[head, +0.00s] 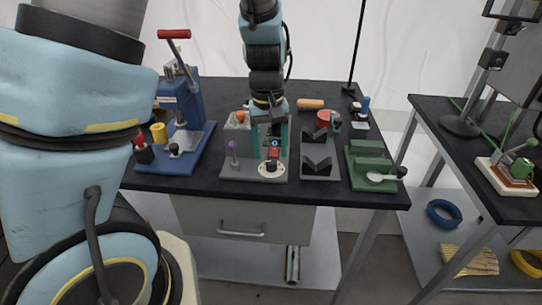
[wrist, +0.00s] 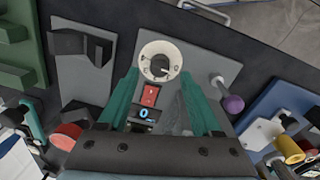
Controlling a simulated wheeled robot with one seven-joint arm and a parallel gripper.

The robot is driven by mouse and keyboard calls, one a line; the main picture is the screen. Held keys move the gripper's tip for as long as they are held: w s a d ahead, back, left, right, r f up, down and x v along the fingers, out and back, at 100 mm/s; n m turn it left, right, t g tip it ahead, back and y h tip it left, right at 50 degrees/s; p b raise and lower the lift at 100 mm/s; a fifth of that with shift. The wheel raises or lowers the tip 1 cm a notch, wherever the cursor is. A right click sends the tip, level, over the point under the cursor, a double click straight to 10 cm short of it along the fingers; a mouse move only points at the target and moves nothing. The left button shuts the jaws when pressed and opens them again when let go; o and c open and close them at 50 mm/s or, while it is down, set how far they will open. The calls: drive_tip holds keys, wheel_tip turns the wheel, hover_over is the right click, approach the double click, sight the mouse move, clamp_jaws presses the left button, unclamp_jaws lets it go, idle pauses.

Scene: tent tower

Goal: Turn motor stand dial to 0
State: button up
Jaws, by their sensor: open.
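The motor stand is a grey plate (head: 240,174) on the dark table. Its dial (head: 270,168) is a white disc with a dark centre knob near the front edge; in the wrist view the dial (wrist: 152,52) lies just beyond my fingertips. The dial's setting is too small to read surely. A red switch (wrist: 149,96) and a small display (wrist: 143,114) with a blue-white 0 sit between my fingers in that view. My gripper (head: 270,148) has teal fingers, spread open and empty, pointing down over the stand; it also shows in the wrist view (wrist: 160,76).
A purple-knobbed lever (wrist: 233,104) rises from the stand beside my gripper. A blue press (head: 190,150) with a red handle stands left. Grey V-blocks (head: 318,166) and a green fixture (head: 368,165) stand right. A second table (head: 440,112) is farther right.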

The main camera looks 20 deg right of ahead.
sight(269, 161)
wheel_tip(269, 161, up, 8)
drive_tip(key=shift+a, duration=0.15)
idle(0.5)
drive_tip(key=a+f+n+t, duration=0.1)
drive_tip(key=a+f, duration=0.1)
drive_tip(key=a, duration=2.3)
drive_tip(key=shift+w+f+t, duration=0.3)
drive_tip(key=shift+w+f, duration=0.05)
drive_tip(key=shift+w, duration=0.1)
